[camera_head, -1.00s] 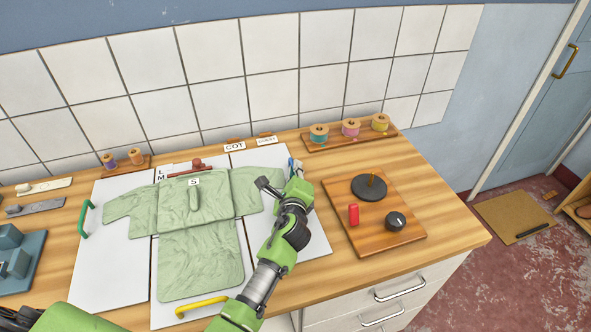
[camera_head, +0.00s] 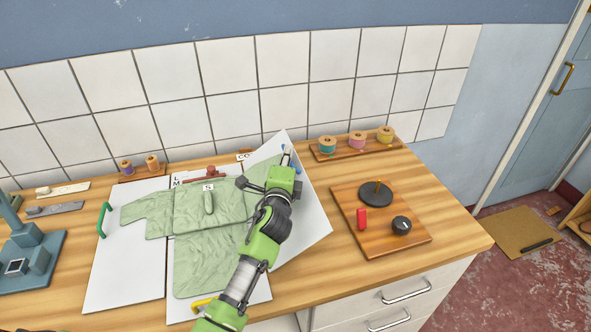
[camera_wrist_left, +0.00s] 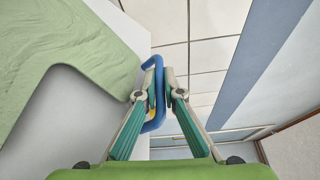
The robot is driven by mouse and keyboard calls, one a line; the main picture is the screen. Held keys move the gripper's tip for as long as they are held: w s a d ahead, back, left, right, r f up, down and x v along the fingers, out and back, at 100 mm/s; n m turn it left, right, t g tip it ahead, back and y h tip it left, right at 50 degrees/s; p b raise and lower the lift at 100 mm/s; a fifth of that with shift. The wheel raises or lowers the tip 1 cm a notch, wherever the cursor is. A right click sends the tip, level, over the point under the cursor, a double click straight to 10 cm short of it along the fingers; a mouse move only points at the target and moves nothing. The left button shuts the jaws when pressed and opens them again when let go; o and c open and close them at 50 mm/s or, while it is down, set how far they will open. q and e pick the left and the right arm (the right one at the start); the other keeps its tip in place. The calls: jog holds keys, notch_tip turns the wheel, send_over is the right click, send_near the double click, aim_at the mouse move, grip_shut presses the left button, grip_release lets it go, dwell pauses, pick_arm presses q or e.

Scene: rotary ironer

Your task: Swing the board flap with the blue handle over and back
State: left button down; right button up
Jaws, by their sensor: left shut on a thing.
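The right board flap (camera_head: 310,218) of the white folding board is tilted up, its outer edge off the counter. Its blue handle (camera_wrist_left: 159,72) sits between the fingers of my left gripper (camera_wrist_left: 158,92), which is shut on it. In the head view my left gripper (camera_head: 287,163) is at the flap's far outer side, and my arm hides part of the flap and shirt. A green shirt (camera_head: 208,240) lies on the board, its right sleeve raised with the flap. The left flap with the green handle (camera_head: 104,220) lies flat. The yellow handle (camera_head: 203,303) shows at the front. My right gripper is out of view.
A wooden block with a black disc (camera_head: 375,194), a red piece (camera_head: 361,219) and a dark knob stands right of the flap. Thread spools (camera_head: 357,140) stand on a rack behind. A blue-grey device (camera_head: 30,258) is at the left.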

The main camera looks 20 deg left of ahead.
pick_arm(q)
jog(key=s+a+r+n+t+b, duration=0.1)
jog(key=s+a+n, duration=0.2)
jog(key=s+a, duration=0.2)
jog(key=s+a+r+n+t+y+b, duration=0.1)
jog(key=s+a+n, duration=0.2)
jog(key=a, duration=0.9)
jog(key=s, duration=0.3)
jog(key=shift+s+n, duration=0.2)
jog(key=shift+n, duration=0.2)
jog(key=shift+f, duration=0.15)
jog(key=c, duration=2.5)
grip_release()
jog(key=shift+c, duration=0.2)
jog(key=shift+o, duration=0.5)
jog(key=shift+s+a, duration=0.25)
jog(key=shift+a, duration=0.05)
jog(key=v, duration=1.2)
